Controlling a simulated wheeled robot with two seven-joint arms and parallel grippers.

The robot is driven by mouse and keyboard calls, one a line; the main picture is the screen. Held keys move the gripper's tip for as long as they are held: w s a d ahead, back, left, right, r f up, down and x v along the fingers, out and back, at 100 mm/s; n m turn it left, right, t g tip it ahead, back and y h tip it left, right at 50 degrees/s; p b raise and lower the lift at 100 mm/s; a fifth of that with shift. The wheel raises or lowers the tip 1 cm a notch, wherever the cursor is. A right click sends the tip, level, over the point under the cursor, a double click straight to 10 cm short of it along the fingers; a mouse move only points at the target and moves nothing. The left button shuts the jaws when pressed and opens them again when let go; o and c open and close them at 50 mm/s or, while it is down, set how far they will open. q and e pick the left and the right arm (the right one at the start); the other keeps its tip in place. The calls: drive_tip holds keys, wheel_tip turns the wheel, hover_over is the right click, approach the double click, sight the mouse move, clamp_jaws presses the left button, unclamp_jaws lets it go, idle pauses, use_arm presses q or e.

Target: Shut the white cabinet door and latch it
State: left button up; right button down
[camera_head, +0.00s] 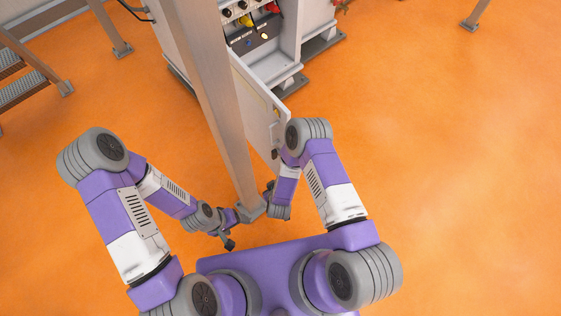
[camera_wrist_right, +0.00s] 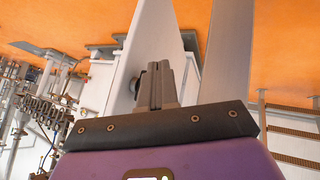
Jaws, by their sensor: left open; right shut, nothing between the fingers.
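The white cabinet (camera_head: 285,60) stands at the top of the head view. Its white door (camera_head: 255,100) is swung open towards me, partly hidden by the beige post and my right arm. A small latch handle (camera_head: 276,112) shows near the door's free edge. In the right wrist view the door (camera_wrist_right: 150,35) is a pale panel behind my right gripper (camera_wrist_right: 157,72), whose fingers are shut and empty. A dark knob (camera_wrist_right: 138,82) appears just left of those fingers; contact cannot be told. My left gripper (camera_head: 229,243) is open and empty, low near the post's foot, apart from the door.
A tall beige post (camera_head: 205,75) rises from the floor between my arms, left of the door; it also shows in the right wrist view (camera_wrist_right: 225,55). Metal steps (camera_head: 20,85) stand at far left. The orange floor (camera_head: 450,150) on the right is clear.

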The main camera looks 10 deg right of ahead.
drive_tip(key=w+d+n+t+h+b, duration=0.3)
drive_tip(key=w+d+n+t+h, duration=0.1)
drive_tip(key=w+n+t, duration=0.4)
drive_tip(key=shift+w+r+n+h+b, duration=0.25)
drive_tip(key=shift+n+h+b, duration=0.1)
drive_tip(key=shift+n+h, duration=0.3)
idle(0.7)
